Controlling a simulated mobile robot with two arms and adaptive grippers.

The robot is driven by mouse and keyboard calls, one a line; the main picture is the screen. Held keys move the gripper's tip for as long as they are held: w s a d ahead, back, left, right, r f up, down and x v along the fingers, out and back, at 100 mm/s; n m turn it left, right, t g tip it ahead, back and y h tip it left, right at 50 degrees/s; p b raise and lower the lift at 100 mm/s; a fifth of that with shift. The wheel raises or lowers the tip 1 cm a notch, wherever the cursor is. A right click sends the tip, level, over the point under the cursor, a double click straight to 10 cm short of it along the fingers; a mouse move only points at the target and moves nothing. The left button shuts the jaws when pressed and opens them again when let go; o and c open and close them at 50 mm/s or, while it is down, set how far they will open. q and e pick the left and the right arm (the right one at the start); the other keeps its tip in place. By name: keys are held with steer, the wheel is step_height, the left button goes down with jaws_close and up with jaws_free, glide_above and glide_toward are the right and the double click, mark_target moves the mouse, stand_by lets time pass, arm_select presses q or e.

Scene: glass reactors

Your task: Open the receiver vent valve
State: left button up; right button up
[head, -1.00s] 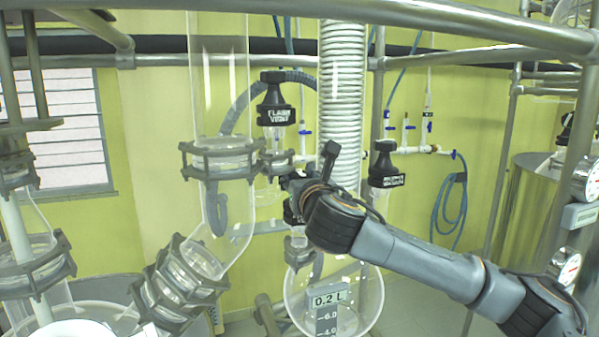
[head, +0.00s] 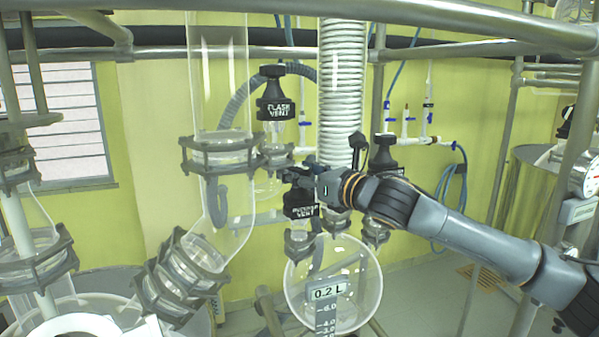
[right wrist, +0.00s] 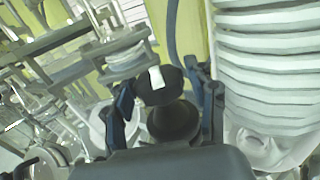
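The receiver vent valve (head: 301,207) is a black labelled cap above the clear round receiver flask (head: 352,292) in the head view. My right gripper (head: 298,176) is at the top of this cap and hides its upper part. In the right wrist view, a black knob (right wrist: 172,122) with a white mark on its far part lies between the two fingers of my right gripper (right wrist: 165,102). The fingers stand apart on either side, with a gap visible at the right finger. Contact on the left side is unclear. My left gripper is not in view.
The black flask vent cap (head: 275,107) stands just behind and above, left of my gripper. A white coiled condenser (head: 342,90) rises close behind my right wrist. A clear glass column (head: 220,75) stands to the left. Another black valve (head: 383,150) is partly behind my right arm.

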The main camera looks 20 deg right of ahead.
steer(key=shift+a+f+b, duration=0.15)
steer(key=shift+b, duration=0.25)
steer(key=shift+f+m+t+h+b, duration=0.1)
steer(key=shift+m+t+h+b, duration=0.4)
steer(key=shift+h+b, duration=0.55)
steer(key=shift+m+h+b, duration=0.3)
steer(key=shift+m+h, duration=0.15)
steer(key=shift+m, duration=0.05)
steer(key=m+h, duration=0.1)
steer(key=h, duration=0.1)
steer(key=m+h, duration=0.1)
steer(key=h, duration=0.1)
steer(key=shift+r+m+t, duration=0.3)
steer(key=m+h, duration=0.1)
steer(key=h, duration=0.1)
steer(key=shift+m+h, duration=0.3)
steer(key=shift+h, duration=0.1)
steer(key=shift+m+h, duration=0.4)
steer(key=shift+h, duration=0.1)
